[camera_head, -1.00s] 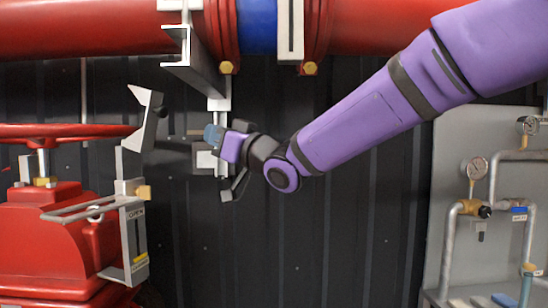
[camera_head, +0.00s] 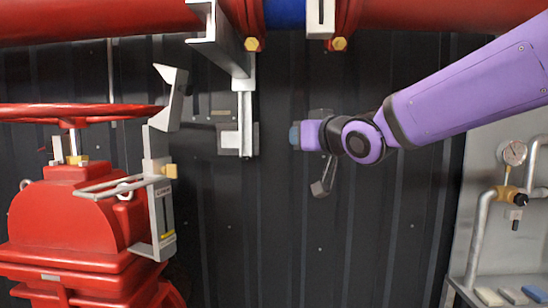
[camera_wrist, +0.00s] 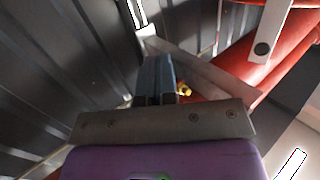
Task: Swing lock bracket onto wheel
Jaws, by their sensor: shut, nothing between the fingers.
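The grey lock bracket (camera_head: 172,98) stands upright at the right rim of the red wheel (camera_head: 85,112) in the head view. Its angled upper arm rises above the rim; whether it touches the rim I cannot tell. The bracket's lower plate (camera_head: 160,215) hangs beside the red valve body. My gripper (camera_head: 295,137) is to the right of the bracket, well apart from it, in front of the dark wall. Its blue fingers (camera_wrist: 156,75) are together and empty in the wrist view. I cannot make out the bracket or wheel in the wrist view.
A grey wall support (camera_head: 245,110) stands between the bracket and my gripper. A red pipe (camera_head: 420,15) with a blue band runs across the top. A gauge (camera_head: 514,153) and grey piping are at the right. The dark wall below my gripper is clear.

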